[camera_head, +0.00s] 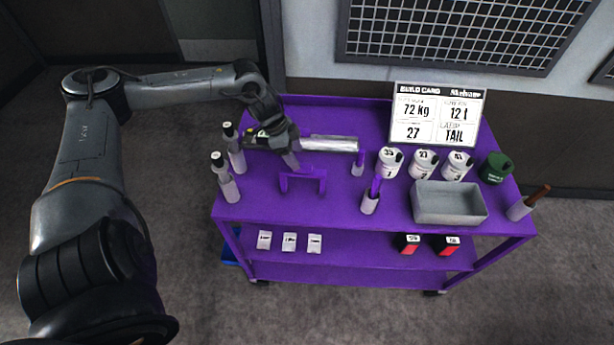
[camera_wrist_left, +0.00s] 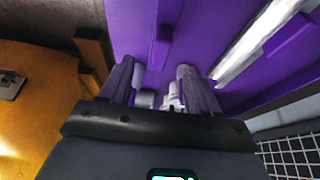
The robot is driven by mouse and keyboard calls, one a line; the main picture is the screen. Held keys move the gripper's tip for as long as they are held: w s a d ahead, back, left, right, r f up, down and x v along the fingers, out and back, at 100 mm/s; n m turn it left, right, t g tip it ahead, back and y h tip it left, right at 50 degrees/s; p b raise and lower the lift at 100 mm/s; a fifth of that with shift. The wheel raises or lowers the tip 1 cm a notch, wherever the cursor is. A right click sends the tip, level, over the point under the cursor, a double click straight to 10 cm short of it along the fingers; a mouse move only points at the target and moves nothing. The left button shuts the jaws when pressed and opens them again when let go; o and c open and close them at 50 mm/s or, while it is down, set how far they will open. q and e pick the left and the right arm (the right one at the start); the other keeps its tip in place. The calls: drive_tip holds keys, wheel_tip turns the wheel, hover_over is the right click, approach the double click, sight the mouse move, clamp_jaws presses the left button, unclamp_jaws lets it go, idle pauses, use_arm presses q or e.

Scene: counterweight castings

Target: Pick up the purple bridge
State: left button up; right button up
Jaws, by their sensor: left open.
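The purple bridge (camera_head: 303,175) stands upright on the purple cart's top shelf (camera_head: 335,205), left of the middle, its crossbar raised on two legs. My left gripper (camera_head: 292,161) is just behind and above the bridge's left part, pointing down toward the shelf. In the left wrist view its two fingers (camera_wrist_left: 157,85) stand apart with nothing clearly held between them. I cannot tell from these views whether a finger touches the bridge. My right gripper is in neither view.
Two white bottles (camera_head: 228,183) stand at the left. A silver cylinder (camera_head: 330,143) lies behind the bridge. To the right are a purple-handled tool (camera_head: 370,200), white labelled pots (camera_head: 390,162), a grey tray (camera_head: 450,205) and a green pot (camera_head: 495,168). A build card (camera_head: 437,115) stands behind.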

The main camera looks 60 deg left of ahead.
sight(305, 171)
use_arm(q)
drive_tip(key=shift+w+d+f, duration=0.1)
drive_tip(key=shift+d+f, duration=0.15)
drive_tip(key=shift+f, duration=0.7)
drive_tip(key=shift+x, duration=1)
drive_tip(key=shift+a+x, duration=0.2)
drive_tip(key=shift+x, duration=2.4)
clamp_jaws()
drive_tip(key=shift+r, duration=0.1)
